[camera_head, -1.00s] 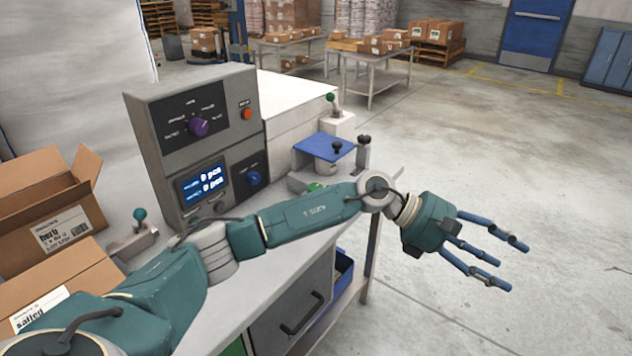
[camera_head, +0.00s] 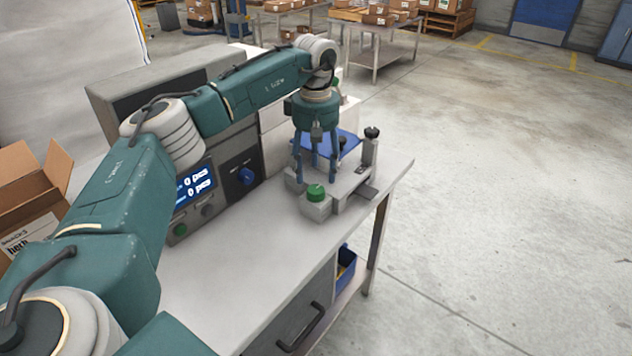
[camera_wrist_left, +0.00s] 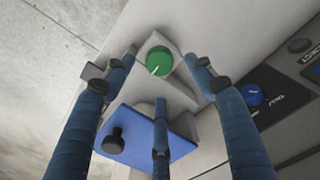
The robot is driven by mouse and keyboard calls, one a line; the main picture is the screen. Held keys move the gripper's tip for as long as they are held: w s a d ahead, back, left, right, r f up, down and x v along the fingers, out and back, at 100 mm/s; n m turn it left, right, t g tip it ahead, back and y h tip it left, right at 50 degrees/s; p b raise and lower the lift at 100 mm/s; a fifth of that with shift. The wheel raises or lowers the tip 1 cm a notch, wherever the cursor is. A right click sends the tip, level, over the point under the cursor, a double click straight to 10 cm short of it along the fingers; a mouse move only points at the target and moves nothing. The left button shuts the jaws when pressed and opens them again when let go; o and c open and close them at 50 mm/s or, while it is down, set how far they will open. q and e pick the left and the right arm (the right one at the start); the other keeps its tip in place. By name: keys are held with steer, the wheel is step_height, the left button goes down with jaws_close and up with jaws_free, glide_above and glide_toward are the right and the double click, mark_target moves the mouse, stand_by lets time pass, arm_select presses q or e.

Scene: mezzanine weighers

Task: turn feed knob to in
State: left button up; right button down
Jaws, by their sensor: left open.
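A green round knob (camera_head: 317,192) with a white pointer line sits on a small grey block at the bench's front edge. It also shows in the left wrist view (camera_wrist_left: 158,61), with its pointer toward the lower left. A blue knob (camera_head: 247,176) is on the control box's lower panel, and also shows in the wrist view (camera_wrist_left: 252,94). I cannot read which is the feed knob. My left gripper (camera_head: 316,172) is open and empty, its three fingers pointing down above the blue plate and behind the green knob, with no clear contact. My right gripper is out of view.
A blue plate (camera_wrist_left: 180,146) and a black-knobbed post (camera_head: 370,150) are close to the gripper. Open cartons (camera_head: 30,205) are at left. The bench front (camera_head: 235,270) is clear.

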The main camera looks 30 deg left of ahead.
mark_target(316, 189)
arm_select(q)
step_height(316, 189, down, 4)
steer(key=shift+w+a+r+p, duration=0.1)
steer(key=shift+a+r+p, duration=0.05)
steer(key=shift+r+p, duration=0.15)
step_height(316, 189, down, 2)
steer(key=shift+f, duration=0.2)
steer(key=shift+c, duration=1.2)
steer(key=c, duration=0.8)
steer(key=shift+c, duration=0.5)
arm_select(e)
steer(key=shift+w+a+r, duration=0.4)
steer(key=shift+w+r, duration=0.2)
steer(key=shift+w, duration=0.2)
